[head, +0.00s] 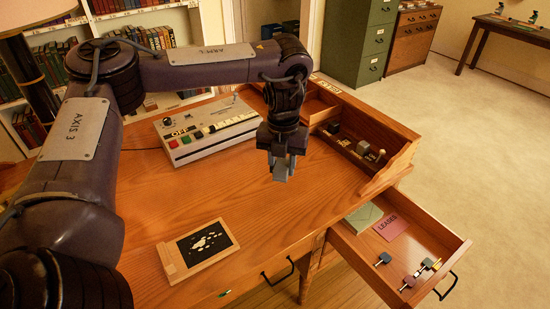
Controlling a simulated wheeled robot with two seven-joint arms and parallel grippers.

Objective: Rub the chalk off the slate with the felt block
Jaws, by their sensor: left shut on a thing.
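The slate (225,249) lies flat near the desk's front edge, left of centre. It has a pale wooden frame and a black face with a patch of white chalk marks. My left gripper (282,166) points down over the desk, up and to the right of the slate and apart from it. It is shut on a small grey block (281,173), which looks like the felt block and is partly hidden by the fingers. My right gripper is out of view.
A control box (208,131) with coloured buttons stands at the back of the desk (160,208). A wooden organiser (398,158) with small items lines the right side. An open drawer (452,252) juts out at right, holding a pink "LEASES" folder (391,227) and small stamp-like pieces. The desktop between gripper and slate is clear.

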